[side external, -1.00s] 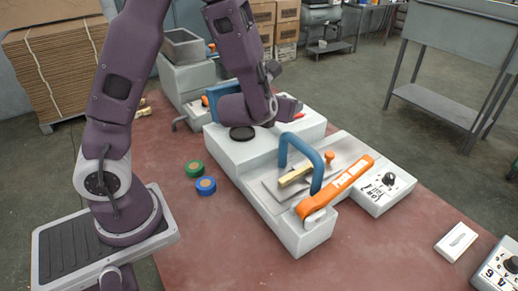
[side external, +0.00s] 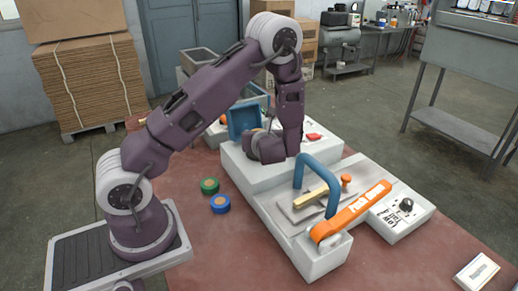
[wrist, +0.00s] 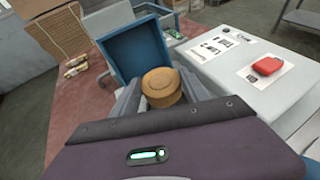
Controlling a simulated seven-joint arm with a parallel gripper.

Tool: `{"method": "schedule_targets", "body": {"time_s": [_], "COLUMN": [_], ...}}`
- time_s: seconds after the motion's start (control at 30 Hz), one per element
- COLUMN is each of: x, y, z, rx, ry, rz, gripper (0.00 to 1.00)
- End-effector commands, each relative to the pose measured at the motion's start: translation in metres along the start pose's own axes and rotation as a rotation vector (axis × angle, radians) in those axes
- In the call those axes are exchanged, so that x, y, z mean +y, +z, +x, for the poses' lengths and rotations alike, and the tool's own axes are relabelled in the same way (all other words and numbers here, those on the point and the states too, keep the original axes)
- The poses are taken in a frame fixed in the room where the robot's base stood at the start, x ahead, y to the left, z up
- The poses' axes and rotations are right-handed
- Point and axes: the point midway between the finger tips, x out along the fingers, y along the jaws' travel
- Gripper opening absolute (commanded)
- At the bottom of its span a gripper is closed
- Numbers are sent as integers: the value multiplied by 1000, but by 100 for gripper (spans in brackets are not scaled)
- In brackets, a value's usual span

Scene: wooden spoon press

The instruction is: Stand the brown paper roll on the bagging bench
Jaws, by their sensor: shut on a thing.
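The brown paper roll (wrist: 161,83) is a short tan cylinder. In the wrist view it sits between the two grey fingers of my gripper (wrist: 163,92), which is shut on it. Its top face shows; its lower side is hidden. In the side view my gripper (side external: 259,138) is low above the back of the pale machine block, and the roll is mostly hidden there. A pale bench top (wrist: 245,62) with printed sheets and a red object lies right of the roll in the wrist view; I cannot tell for sure that it is the bagging bench.
A blue open tray (wrist: 134,47) is just beyond the roll. The press has a blue arch (side external: 318,168) and an orange lever (side external: 350,211). Green (side external: 210,185) and blue (side external: 220,203) tape rolls lie on the red surface. Stacked cardboard (side external: 90,78) stands behind.

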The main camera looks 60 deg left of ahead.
Motion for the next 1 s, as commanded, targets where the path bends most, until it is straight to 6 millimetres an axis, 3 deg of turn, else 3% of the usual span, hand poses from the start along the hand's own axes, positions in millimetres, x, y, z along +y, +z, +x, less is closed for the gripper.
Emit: {"method": "schedule_targets", "body": {"time_s": [0.2,0.63,0.67,0.73,1.0], "x": [0,0,0,0,0], "y": [-37,-44,-44,-44,-44], "z": [15,18,18,18,18], "rx": [1,0,0,0,0], "ry": [1,-1,-1,-1,-1], "rz": [2,0,0,0,0], "gripper": [14,14,59,73,75]}}
